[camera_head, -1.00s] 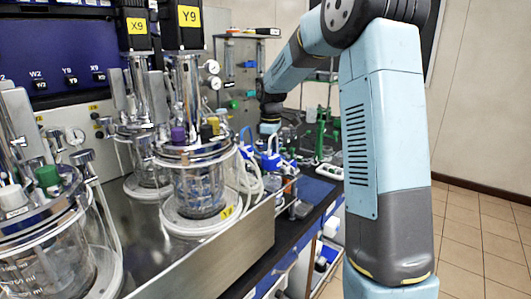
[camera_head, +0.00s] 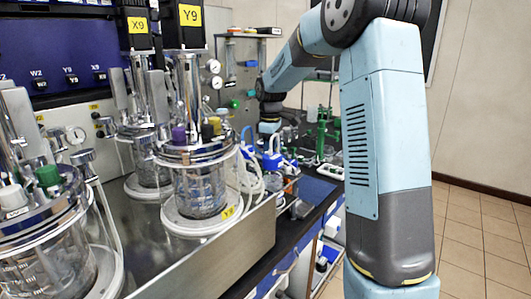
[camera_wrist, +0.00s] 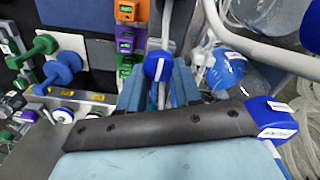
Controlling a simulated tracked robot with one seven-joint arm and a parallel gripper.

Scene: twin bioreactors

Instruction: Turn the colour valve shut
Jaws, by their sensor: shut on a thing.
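In the wrist view, a round blue valve knob (camera_wrist: 157,66) with a white stripe sits between the two light-blue fingers of my gripper (camera_wrist: 158,88). I cannot tell from the stripe whether the valve is open or shut. In the head view, my gripper (camera_head: 269,127) is small and far off, beyond the glass vessels, and the held knob cannot be made out there.
In the wrist view, a green valve (camera_wrist: 33,50) and a blue valve (camera_wrist: 60,70) stand to the left. Coloured blocks (camera_wrist: 127,40) and pale tubing (camera_wrist: 270,55) are close by. In the head view, a glass bioreactor (camera_head: 200,190) stands left of the arm; floor (camera_head: 480,240) is clear at right.

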